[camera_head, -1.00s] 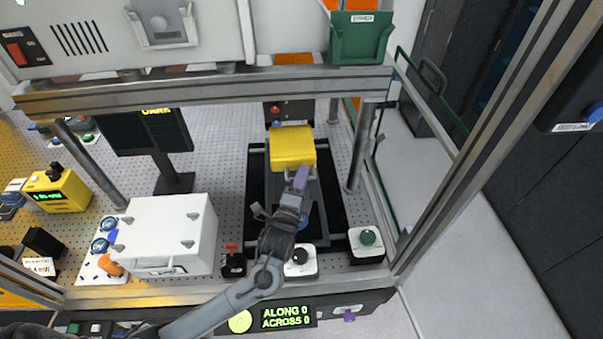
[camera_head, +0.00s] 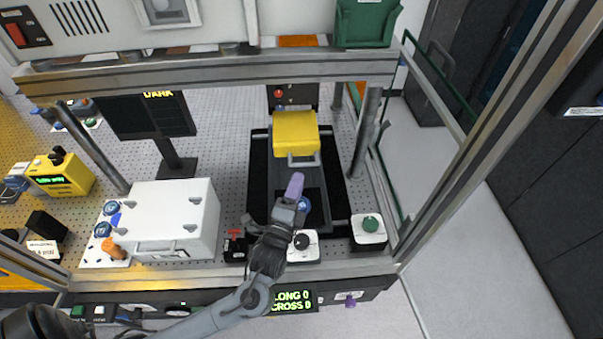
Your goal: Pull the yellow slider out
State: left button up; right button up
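The yellow slider (camera_head: 296,130) is a yellow block on a dark track (camera_head: 259,195) in the middle of the bench, near the track's far end. A pale bar handle (camera_head: 304,163) is on its front face. My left gripper (camera_head: 295,186), with purple fingertips, is over the track in front of the handle, and a gap shows between them. Its fingers overlap in this view, so whether they are open or shut cannot be told. A blue round part (camera_head: 304,203) shows beside the gripper, partly hidden by it. My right gripper is not in view.
A white case (camera_head: 162,215) stands left of the track. A black knob (camera_head: 302,242) and a green button (camera_head: 370,224) sit at the front. Metal frame posts (camera_head: 362,135) and a crossbeam (camera_head: 220,75) surround the track. A dark screen (camera_head: 147,117) stands at back left.

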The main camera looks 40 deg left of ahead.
pick_arm(q)
jog(key=shift+v, duration=1.65)
jog(key=shift+f, duration=0.1)
jog(key=s+d+f+n+g+h, duration=0.4)
jog(key=s+f+n+g, duration=0.25)
jog(key=s, duration=0.35)
jog(key=s+d+f+n+g+h, duration=0.3)
jog(key=s+f+n+g, duration=0.2)
jog(key=s+f+g, duration=0.3)
notch_tip(320, 180, up, 16)
jog(key=s+n+p, duration=0.1)
jog(key=p, duration=1.3)
jog(key=shift+s+d+p, duration=0.15)
jog(key=shift+s+p, duration=0.1)
jog(key=shift+p, duration=0.15)
jog(key=shift+f, duration=0.1)
